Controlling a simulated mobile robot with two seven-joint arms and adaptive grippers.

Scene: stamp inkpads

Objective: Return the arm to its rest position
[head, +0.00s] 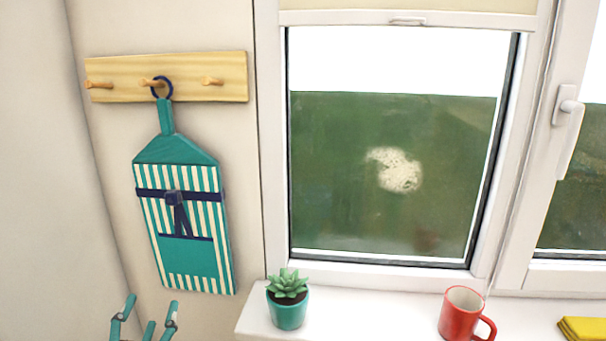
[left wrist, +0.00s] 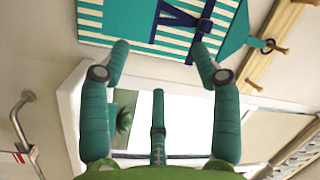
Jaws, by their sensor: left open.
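My left gripper (head: 148,318) shows at the bottom left of the head view, only its teal fingers rising into the picture. The fingers are spread apart with nothing between them. In the left wrist view the gripper (left wrist: 162,75) is also open and empty. A teal and cream striped apron-like hanging (head: 185,220) hangs from a peg by a dark blue ring, above and behind the fingers. It also fills the top of the left wrist view (left wrist: 140,25), apart from the fingertips as far as I can tell. My right gripper is in neither view.
A wooden peg rack (head: 225,75) is fixed to the wall. A white windowsill (head: 375,315) holds a succulent in a teal pot (head: 287,310), a red mug (head: 460,315) and a yellow folded item (head: 585,328). A window with a pale smudge (head: 394,170) stands behind. A metal pipe (left wrist: 20,118) shows in the left wrist view.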

